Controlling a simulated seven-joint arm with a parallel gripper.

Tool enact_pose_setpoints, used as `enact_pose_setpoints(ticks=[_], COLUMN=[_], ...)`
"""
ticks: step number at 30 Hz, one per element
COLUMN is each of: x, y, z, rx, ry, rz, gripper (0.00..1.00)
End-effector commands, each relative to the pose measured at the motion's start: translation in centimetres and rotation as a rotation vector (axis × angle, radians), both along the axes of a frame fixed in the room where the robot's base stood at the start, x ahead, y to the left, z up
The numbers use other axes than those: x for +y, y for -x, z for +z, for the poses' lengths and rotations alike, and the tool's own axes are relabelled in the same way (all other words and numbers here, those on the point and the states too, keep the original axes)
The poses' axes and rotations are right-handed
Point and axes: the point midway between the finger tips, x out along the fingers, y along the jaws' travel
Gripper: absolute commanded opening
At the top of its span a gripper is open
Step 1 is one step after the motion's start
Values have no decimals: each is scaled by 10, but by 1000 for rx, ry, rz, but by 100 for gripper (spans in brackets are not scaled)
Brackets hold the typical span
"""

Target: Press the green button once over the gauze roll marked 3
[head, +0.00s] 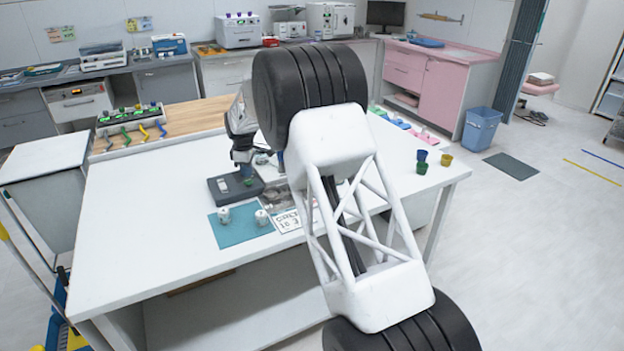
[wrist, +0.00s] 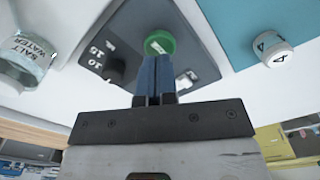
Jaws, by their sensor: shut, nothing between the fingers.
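A dark grey box (head: 220,188) lies on the white table, beside a teal mat. The wrist view shows its green button (wrist: 160,41), a black knob (wrist: 115,68) and white numbers. My gripper (wrist: 156,60) is shut and empty, its blue fingertips at the near edge of the button; I cannot tell whether they touch it. In the head view my gripper (head: 247,172) is small, over the box. Two white gauze rolls (head: 224,215) (head: 262,217) stand on the teal mat (head: 232,237). One roll (wrist: 273,50) shows in the wrist view with a mark like a 4. No 3 is readable on a roll.
A clear salt water jar (wrist: 27,62) stands near the box. A printed card (head: 287,221) lies by the mat. The table's left front is clear.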

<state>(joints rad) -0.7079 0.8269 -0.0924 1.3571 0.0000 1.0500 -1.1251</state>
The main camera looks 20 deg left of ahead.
Motion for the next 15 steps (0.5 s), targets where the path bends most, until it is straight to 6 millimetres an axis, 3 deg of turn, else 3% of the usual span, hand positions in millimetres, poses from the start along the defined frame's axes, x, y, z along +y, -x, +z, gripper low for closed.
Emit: enact_pose_setpoints(ticks=[15], x=[0], y=[0], z=[4], rx=[-1], ry=[0], rz=[0], gripper=[0])
